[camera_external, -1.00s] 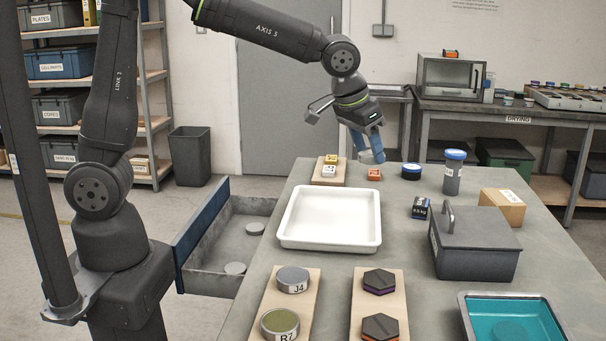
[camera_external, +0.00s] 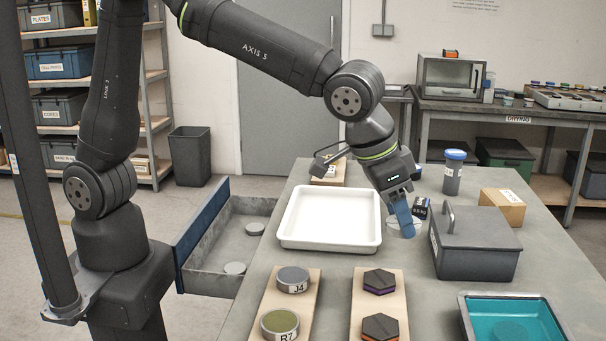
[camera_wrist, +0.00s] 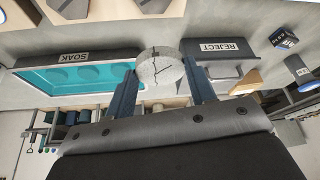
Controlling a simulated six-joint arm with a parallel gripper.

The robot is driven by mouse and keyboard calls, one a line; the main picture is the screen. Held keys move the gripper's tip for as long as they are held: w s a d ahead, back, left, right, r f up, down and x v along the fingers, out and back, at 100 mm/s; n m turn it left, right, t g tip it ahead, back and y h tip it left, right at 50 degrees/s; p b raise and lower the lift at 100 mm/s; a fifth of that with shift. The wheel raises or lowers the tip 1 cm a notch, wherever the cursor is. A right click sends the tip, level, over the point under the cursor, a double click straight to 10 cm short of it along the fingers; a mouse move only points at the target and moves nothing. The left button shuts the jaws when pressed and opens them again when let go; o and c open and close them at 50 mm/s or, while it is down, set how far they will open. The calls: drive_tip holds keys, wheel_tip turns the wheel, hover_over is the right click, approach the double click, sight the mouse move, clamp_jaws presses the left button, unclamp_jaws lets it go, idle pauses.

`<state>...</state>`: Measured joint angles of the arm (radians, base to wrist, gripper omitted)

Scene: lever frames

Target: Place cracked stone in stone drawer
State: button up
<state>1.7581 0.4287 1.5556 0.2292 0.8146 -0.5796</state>
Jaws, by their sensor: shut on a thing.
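The cracked stone (camera_wrist: 161,71) is a pale grey disc with dark crack lines, clear in the wrist view. My gripper (camera_wrist: 160,88) is shut on it, one blue finger on each side. In the external view my gripper (camera_external: 403,226) is above the table, between the white tray and the grey lidded box, and the stone's pale edge shows at the fingertips. The stone drawer (camera_external: 205,268), with a blue front, stands open left of the table.
The white tray (camera_external: 310,243) stands between my gripper and the drawer. The lidded grey box (camera_external: 480,262) and teal soak tray (camera_external: 515,318) are at right; the soak tray also shows in the wrist view (camera_wrist: 35,77). Wooden boards with discs (camera_external: 290,305) and hexagonal pieces (camera_external: 380,305) are in front.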

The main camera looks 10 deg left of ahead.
sight(395, 221)
drive_tip(key=f, duration=0.3)
drive_tip(key=shift+w+d+f, duration=0.15)
drive_tip(key=shift+w, duration=0.15)
drive_tip(key=w+d+f, duration=0.1)
drive_tip(key=w+f, duration=0.1)
drive_tip(key=w, duration=0.1)
drive_tip(key=w+d+f, duration=0.2)
drive_tip(key=w, duration=0.1)
drive_tip(key=w+d+f, duration=0.2)
drive_tip(key=w, duration=0.2)
drive_tip(key=shift+f, duration=2.35)
drive_tip(key=shift+f, duration=0.1)
drive_tip(key=o, duration=1.1)
